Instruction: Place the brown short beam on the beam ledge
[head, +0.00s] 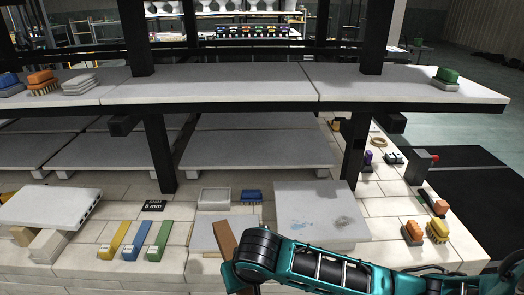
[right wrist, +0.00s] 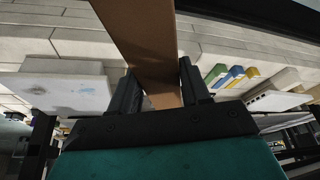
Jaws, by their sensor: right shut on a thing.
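The brown short beam (head: 226,239) stands tilted above the front of the brick car deck in the head view. My right gripper (right wrist: 157,70) is shut on it. In the right wrist view the beam (right wrist: 143,35) runs between the two black fingers and out past the top edge. In the head view the gripper's fingers are mostly hidden behind my teal right arm. I cannot tell for sure which part is the beam ledge; black stubs stick out beside the left post (head: 120,125) and right post (head: 393,122). My left gripper is not in view.
A long grey shelf (head: 220,88) on black posts crosses above the deck. Grey slabs (head: 318,215) lie on the deck. Yellow, blue and green bars (head: 136,240) lie left of the beam. Brushes (head: 412,234) and small tools lie at right.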

